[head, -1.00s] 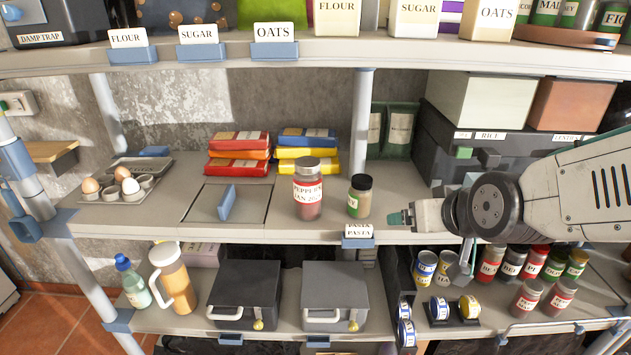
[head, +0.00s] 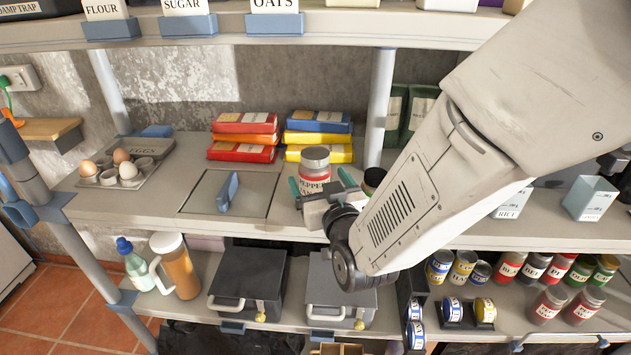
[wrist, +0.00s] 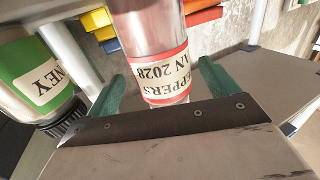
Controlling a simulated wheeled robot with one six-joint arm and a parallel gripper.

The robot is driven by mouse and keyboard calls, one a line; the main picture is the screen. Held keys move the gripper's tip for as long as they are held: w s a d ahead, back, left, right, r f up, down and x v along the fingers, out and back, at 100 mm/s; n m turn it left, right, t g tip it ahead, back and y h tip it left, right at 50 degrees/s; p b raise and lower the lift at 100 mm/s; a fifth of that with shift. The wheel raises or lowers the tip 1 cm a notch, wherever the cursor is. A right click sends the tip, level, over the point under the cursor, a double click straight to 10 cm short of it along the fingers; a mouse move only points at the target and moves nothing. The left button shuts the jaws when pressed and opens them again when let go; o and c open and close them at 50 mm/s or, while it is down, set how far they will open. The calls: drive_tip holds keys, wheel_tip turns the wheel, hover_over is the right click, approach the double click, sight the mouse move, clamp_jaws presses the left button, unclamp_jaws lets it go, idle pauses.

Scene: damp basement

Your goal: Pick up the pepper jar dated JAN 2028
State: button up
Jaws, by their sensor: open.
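The pepper jar (head: 315,160) stands upright on the middle shelf, with a grey lid and red contents. In the wrist view the pepper jar (wrist: 163,80) appears upside down, and its label reads "PEPPERS" and "JAN 2028". My gripper (head: 320,183) is open at the jar, with one green finger on each side of it. In the wrist view my gripper (wrist: 162,82) has visible gaps between its fingers and the jar. The gripper body hides the jar's lower part in the head view.
A honey jar (wrist: 38,78) with a green label stands close beside my gripper. In the head view my arm mostly hides it. Red and yellow packets (head: 243,153) lie behind on the left. A hatch with a blue handle (head: 228,191) is left of the jar.

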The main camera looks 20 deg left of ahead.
drive_tip(key=x, duration=0.4)
drive_tip(key=shift+a+f, duration=0.1)
drive_tip(key=shift+a, duration=0.05)
drive_tip(key=c, duration=1.5)
